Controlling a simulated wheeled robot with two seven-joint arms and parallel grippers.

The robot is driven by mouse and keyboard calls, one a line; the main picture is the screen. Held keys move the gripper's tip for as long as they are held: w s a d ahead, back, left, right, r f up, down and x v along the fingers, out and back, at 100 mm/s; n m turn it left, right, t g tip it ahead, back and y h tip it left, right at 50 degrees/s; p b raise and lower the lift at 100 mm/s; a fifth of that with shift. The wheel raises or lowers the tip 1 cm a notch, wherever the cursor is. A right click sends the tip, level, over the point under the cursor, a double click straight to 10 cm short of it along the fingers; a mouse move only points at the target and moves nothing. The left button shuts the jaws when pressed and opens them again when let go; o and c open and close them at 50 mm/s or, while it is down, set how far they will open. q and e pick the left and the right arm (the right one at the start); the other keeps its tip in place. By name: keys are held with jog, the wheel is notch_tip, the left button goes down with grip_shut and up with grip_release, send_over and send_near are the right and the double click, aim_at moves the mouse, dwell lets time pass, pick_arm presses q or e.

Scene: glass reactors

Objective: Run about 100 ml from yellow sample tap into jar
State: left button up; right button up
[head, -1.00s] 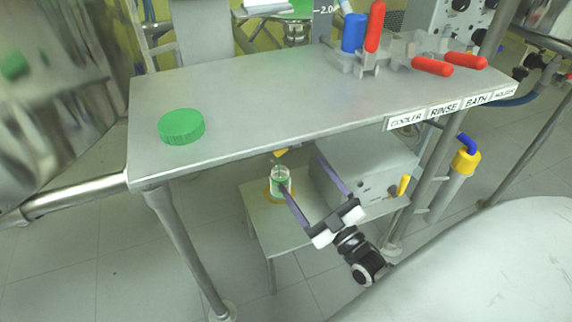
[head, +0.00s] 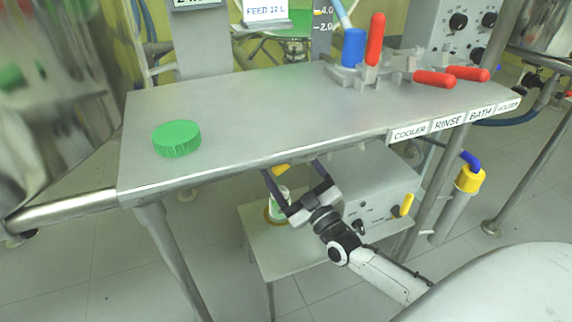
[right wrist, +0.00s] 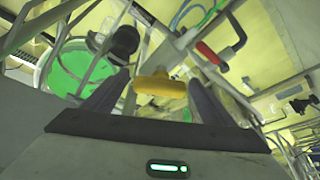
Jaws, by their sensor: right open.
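The yellow sample tap (head: 281,170) shows just under the front edge of the bench, above the jar. In the right wrist view the yellow tap handle (right wrist: 160,86) lies between the open fingers, with gaps on both sides. A green lid (head: 177,139) lies on the bench top. My left gripper is out of view.
The steel bench (head: 250,110) hangs over the tap and jar. A grey box (head: 375,190) with knobs stands right of the jar on the low stand (head: 285,250).

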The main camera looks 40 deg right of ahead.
jog(key=c, duration=1.1)
jog(key=shift+o, duration=0.2)
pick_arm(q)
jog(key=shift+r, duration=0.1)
pick_arm(e)
jog(key=shift+m, duration=0.3)
jog(key=m+h, duration=0.1)
jog(key=m, duration=0.1)
jog(key=shift+m+h+p, duration=0.3)
jog(key=m+h, duration=0.1)
jog(key=m, duration=0.1)
jog(key=shift+m, duration=0.4)
jog(key=shift+m+h+p, duration=0.4)
jog(key=shift+m+h, duration=0.4)
jog(key=shift+m, duration=0.3)
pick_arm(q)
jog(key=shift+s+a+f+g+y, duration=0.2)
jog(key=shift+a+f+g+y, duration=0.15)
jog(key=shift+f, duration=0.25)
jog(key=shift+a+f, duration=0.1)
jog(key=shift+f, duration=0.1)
pick_arm(e)
jog(key=shift+m, duration=0.4)
